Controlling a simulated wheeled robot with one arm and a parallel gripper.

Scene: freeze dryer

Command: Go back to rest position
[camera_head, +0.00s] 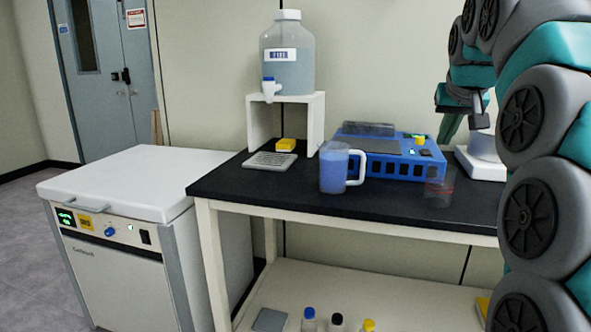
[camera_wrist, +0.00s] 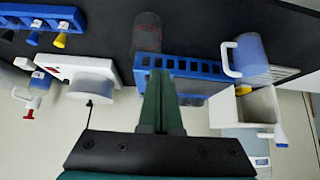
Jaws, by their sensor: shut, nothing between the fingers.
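My gripper (camera_head: 449,128) hangs above the back right of the black bench in the head view, behind my own arm links. In the wrist view its two green fingers (camera_wrist: 162,88) lie together, shut and empty. The fingertips overlap the blue device in that picture; they appear above it and I see no contact. My large arm links hide the right side of the head view.
The black bench (camera_head: 250,183) carries a blue device (camera_head: 385,165), a blue-filled jug (camera_head: 334,170), a clear beaker (camera_head: 438,193) and a white stand (camera_head: 318,115) under a carboy (camera_head: 288,65). A white freeze dryer (camera_head: 120,250) stands left. Bottles (camera_head: 309,320) sit on the lower shelf.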

